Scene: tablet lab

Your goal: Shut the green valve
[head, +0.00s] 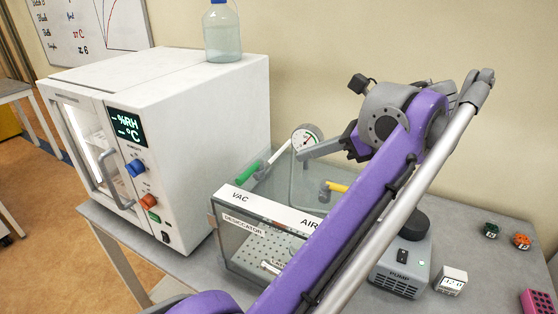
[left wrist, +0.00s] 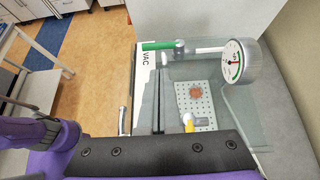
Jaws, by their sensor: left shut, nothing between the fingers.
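The green valve's lever (head: 247,173) is on top of the glass desiccator (head: 240,250), on its left side near the VAC label. In the left wrist view the green lever (left wrist: 159,45) lies roughly in line with the pale tube that leads to the gauge. My left gripper (head: 301,152) reaches in from the right in the head view. It is shut and empty, beside the gauge and to the right of the green lever, apart from it in the picture. My right gripper is not in view.
A round pressure gauge (head: 306,141) stands on the tube near the gripper. A yellow valve lever (head: 337,186) is on the AIR side. A white chamber (head: 185,130) stands left; a pump (head: 402,268) stands right. My purple arm hides part of the desiccator.

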